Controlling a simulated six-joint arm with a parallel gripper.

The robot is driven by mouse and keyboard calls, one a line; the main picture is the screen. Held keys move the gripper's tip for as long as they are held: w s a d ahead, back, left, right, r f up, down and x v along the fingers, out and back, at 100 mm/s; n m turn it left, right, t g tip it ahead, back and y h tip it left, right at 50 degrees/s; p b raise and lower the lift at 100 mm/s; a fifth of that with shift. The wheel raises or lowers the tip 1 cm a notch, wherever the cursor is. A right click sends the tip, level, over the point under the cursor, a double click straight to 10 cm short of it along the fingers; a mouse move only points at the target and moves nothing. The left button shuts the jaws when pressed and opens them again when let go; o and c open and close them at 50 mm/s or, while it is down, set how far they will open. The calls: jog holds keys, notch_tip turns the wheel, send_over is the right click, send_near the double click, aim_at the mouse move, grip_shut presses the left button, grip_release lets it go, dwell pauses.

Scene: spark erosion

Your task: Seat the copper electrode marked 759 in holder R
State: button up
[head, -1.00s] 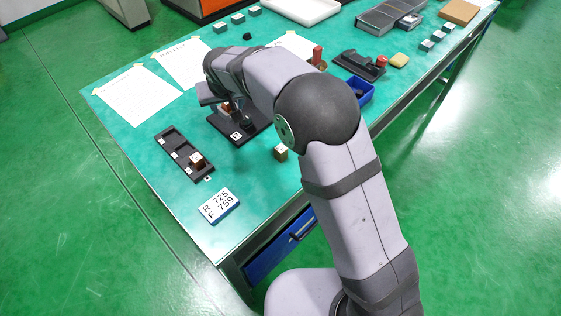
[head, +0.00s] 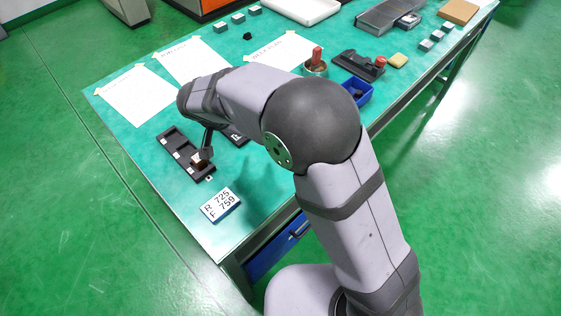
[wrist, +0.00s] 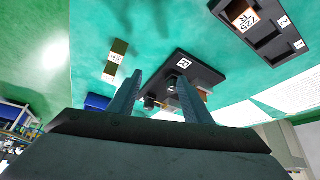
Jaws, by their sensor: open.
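A copper block with a white label (wrist: 247,18) sits in an end slot of the black slotted tray; the label seems to read 725. It also shows in the head view (head: 197,161), partly hidden by my gripper (head: 206,152). The black holder (head: 236,138), with a white letter plate seemingly reading R, is mostly behind my arm; it shows in the wrist view (wrist: 195,66). A brownish piece (wrist: 204,94) shows there, partly behind a finger.
The tray (head: 170,140) has other slots that look empty. A sign (head: 221,205) reads R 725, F 759. Paper sheets (head: 137,95) lie behind. A blue bin (head: 358,91), a cup with a red-handled tool (head: 315,67) and a dark fixture (head: 358,65) stand to the right.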

jog(key=s+d+r+m+g+h+p, duration=0.1)
jog(key=s+d+r+m+h+p, duration=0.1)
jog(key=s+d+m, duration=0.3)
jog(key=f, duration=0.3)
jog(key=f+p, duration=0.1)
jog(key=f, duration=0.6)
jog(key=shift+s+a+f+p, duration=0.25)
jog(key=shift+a+p, duration=0.15)
jog(key=a+b+v, duration=0.1)
jog(key=b+v, duration=0.3)
jog(key=v, duration=0.3)
jog(key=s+d+r+n+g+p, duration=0.1)
jog(key=d+n+g, duration=0.1)
jog(key=d, duration=0.7)
jog(key=shift+s+d+n+g, duration=0.3)
jog(key=shift+s+d, duration=0.05)
jog(key=shift+s, duration=0.05)
jog(key=shift+r, duration=0.1)
